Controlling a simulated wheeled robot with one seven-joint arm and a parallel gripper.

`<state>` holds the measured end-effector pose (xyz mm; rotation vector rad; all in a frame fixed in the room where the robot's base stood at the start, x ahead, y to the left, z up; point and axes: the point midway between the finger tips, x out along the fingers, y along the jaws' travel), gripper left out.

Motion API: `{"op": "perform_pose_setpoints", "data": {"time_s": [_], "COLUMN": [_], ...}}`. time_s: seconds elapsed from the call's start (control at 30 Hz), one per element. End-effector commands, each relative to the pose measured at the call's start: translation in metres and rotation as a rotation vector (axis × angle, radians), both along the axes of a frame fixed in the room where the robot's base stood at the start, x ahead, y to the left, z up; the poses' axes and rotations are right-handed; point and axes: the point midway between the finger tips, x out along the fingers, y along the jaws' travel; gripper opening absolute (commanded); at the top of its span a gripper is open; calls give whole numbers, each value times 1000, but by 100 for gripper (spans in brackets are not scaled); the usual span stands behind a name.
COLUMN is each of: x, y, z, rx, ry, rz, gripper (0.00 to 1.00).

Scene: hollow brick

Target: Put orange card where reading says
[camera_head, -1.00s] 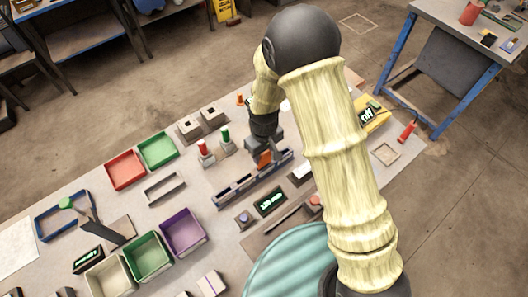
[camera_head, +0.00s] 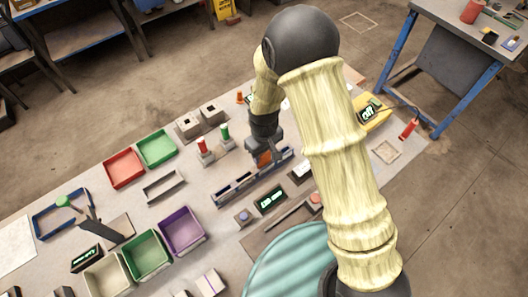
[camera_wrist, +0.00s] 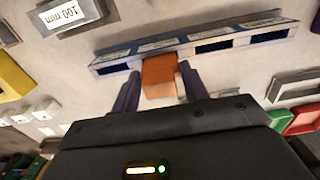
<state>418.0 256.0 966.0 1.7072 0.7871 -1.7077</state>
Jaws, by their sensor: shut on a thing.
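The orange card (camera_head: 264,159) is held in my gripper (camera_head: 268,154) at the far right part of a long blue-edged slotted rack (camera_head: 232,189). In the wrist view, the orange card (camera_wrist: 158,72) stands between the two dark fingers of my gripper (camera_wrist: 157,76). The rack (camera_wrist: 218,39) runs behind it with pale labels and dark slots along its length. I cannot tell whether the card's lower end is inside a slot. A black display (camera_head: 270,200) with lit green-white characters sits in front of the rack; its reading is too small to be sure of.
Red (camera_head: 124,168) and green (camera_head: 157,148) trays lie left of the rack. Purple (camera_head: 182,231), green (camera_head: 145,254) and beige (camera_head: 108,277) bins stand nearer. A yellow meter (camera_head: 372,113) is at right. A "100 mm" block (camera_wrist: 68,16) shows in the wrist view.

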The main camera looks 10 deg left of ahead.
Motion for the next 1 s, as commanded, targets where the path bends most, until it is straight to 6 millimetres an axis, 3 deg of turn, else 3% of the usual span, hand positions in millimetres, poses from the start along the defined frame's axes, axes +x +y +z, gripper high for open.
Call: {"op": "perform_pose_setpoints", "data": {"time_s": [1.0], "x": [0], "y": [0], "z": [-16], "rx": [0], "ry": [0], "rz": [0], "gripper": [23]}}
